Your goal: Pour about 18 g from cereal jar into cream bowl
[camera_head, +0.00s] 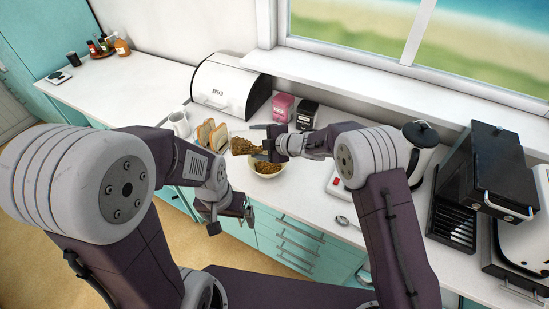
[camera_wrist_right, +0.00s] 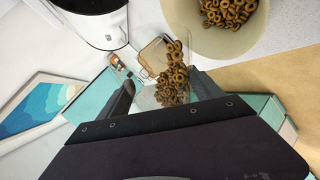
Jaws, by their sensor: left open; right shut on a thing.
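My right gripper (camera_head: 270,146) is shut on the clear cereal jar (camera_head: 243,147), which holds brown cereal rings. The jar looks tilted well over, close to the cream bowl. In the right wrist view the jar (camera_wrist_right: 172,84) sits between the fingers of my right gripper (camera_wrist_right: 166,96), with rings spread along its inside. The cream bowl (camera_head: 255,172) stands on the counter just below the jar and gripper and has cereal rings in it. Its pale wall also shows in the right wrist view (camera_wrist_right: 197,44). My left gripper (camera_head: 231,217) is open and empty, low in front of the counter.
Bread slices (camera_head: 206,133) and a white mug (camera_head: 180,124) stand left of the jar. Behind are a white bread bin (camera_head: 226,88), a pink canister (camera_head: 283,107) and a black canister (camera_head: 307,114). A spoon (camera_head: 347,222) lies right on the white counter (camera_head: 310,195).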

